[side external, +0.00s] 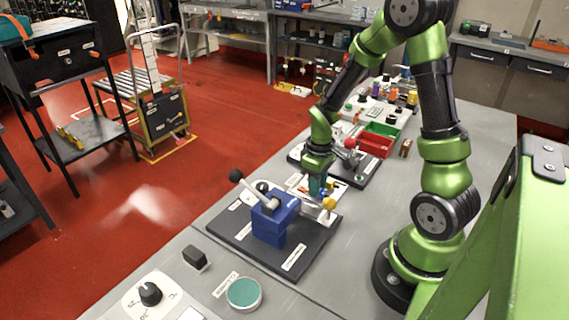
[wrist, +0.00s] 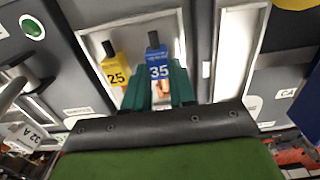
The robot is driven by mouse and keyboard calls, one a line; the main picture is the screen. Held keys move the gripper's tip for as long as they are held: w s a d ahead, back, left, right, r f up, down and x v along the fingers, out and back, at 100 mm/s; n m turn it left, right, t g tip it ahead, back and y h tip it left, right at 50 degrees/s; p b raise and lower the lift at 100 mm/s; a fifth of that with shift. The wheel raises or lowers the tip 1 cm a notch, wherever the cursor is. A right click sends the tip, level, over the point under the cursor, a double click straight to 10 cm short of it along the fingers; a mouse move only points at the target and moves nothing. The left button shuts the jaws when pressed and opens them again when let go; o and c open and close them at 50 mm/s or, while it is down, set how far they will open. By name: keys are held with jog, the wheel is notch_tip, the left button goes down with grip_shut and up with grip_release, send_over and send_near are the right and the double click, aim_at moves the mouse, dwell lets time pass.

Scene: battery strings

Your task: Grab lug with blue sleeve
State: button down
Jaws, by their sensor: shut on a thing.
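The lug with the blue sleeve (wrist: 158,67), marked 35, is in the wrist view, with its black end up and a coppery part below the sleeve. My gripper (wrist: 159,78) has its two teal fingers on either side of it, shut on it. The lug with the yellow sleeve (wrist: 115,72), marked 25, stands just left of the left finger, in the same pale tray (wrist: 190,15).
A blue press (side external: 272,218) with a black-knobbed lever stands on a dark board (side external: 225,225), close to my gripper. Red (side external: 375,146) and green bins (side external: 384,129) stand behind. A round teal-topped dish (side external: 243,293) is at the front.

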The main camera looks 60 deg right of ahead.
jog(key=shift+r, duration=2.55)
jog(key=shift+a, duration=0.1)
